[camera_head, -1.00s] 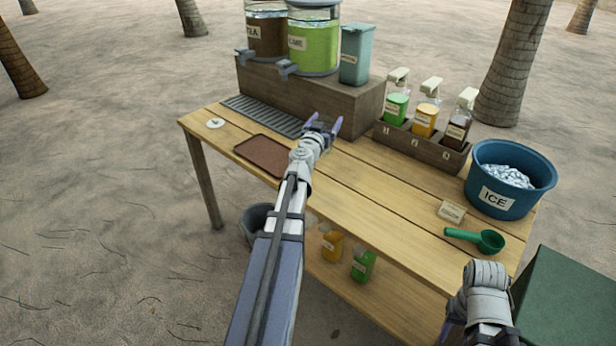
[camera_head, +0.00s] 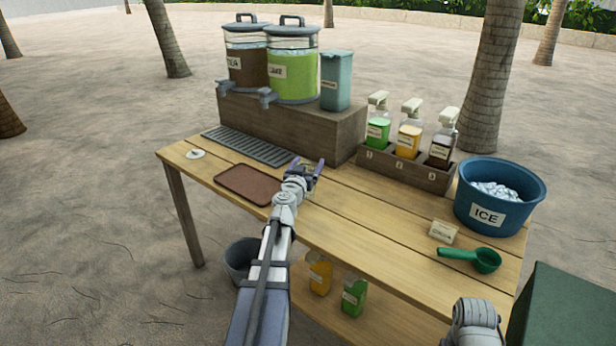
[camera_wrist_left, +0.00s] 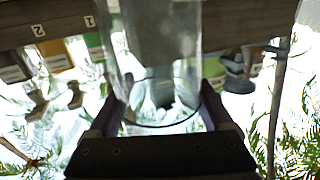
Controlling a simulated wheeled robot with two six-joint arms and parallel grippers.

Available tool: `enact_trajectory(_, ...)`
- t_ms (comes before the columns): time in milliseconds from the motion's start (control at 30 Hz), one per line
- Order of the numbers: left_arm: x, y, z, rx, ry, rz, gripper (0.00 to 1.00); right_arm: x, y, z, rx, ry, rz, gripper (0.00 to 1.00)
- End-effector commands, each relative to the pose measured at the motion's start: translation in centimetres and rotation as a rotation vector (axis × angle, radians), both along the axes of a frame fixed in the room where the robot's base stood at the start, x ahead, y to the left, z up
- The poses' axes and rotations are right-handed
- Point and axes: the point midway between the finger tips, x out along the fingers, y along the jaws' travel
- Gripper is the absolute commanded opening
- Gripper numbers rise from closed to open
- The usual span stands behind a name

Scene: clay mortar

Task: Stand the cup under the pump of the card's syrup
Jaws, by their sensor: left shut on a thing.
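My left gripper (camera_head: 307,170) is over the table beside the right end of the drip grate. In the left wrist view it (camera_wrist_left: 160,110) is shut on a clear, see-through cup (camera_wrist_left: 158,88). Three syrup pump bottles stand in a numbered wooden rack (camera_head: 400,170) to the right of the gripper: green (camera_head: 377,133), yellow (camera_head: 408,141) and dark brown (camera_head: 440,150). A small card (camera_head: 444,232) stands in front of the rack; its writing is too small to read.
Tea (camera_head: 246,68) and lime (camera_head: 291,75) dispensers and a teal bin (camera_head: 336,82) stand on a wooden block. A brown tray (camera_head: 243,184) lies left of the gripper. A blue ice tub (camera_head: 500,197) and green scoop (camera_head: 480,259) are at right. Table between gripper and card is clear.

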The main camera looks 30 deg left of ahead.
Motion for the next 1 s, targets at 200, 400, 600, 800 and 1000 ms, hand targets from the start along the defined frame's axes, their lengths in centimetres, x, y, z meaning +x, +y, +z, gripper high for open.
enact_trajectory(200, 0.0, 0.0, -3.2, 0.000, 0.000, 0.000, 0.03, 0.0, 0.0, -3.2, 0.000, 0.000, 0.000, 0.50)
enact_trajectory(400, 0.0, 0.0, -3.2, 0.000, 0.000, 0.000, 0.03, 0.0, 0.0, -3.2, 0.000, 0.000, 0.000, 0.50)
enact_trajectory(600, 0.0, 0.0, -3.4, 0.000, 0.000, 0.000, 0.03, 0.0, 0.0, -3.4, 0.000, 0.000, 0.000, 0.50)
enact_trajectory(800, 0.0, 0.0, -3.5, 0.000, 0.000, 0.000, 0.97, 0.0, 0.0, -3.5, 0.000, 0.000, 0.000, 0.50)
enact_trajectory(1000, 0.0, 0.0, -3.5, 0.000, 0.000, 0.000, 1.00, 0.0, 0.0, -3.5, 0.000, 0.000, 0.000, 0.50)
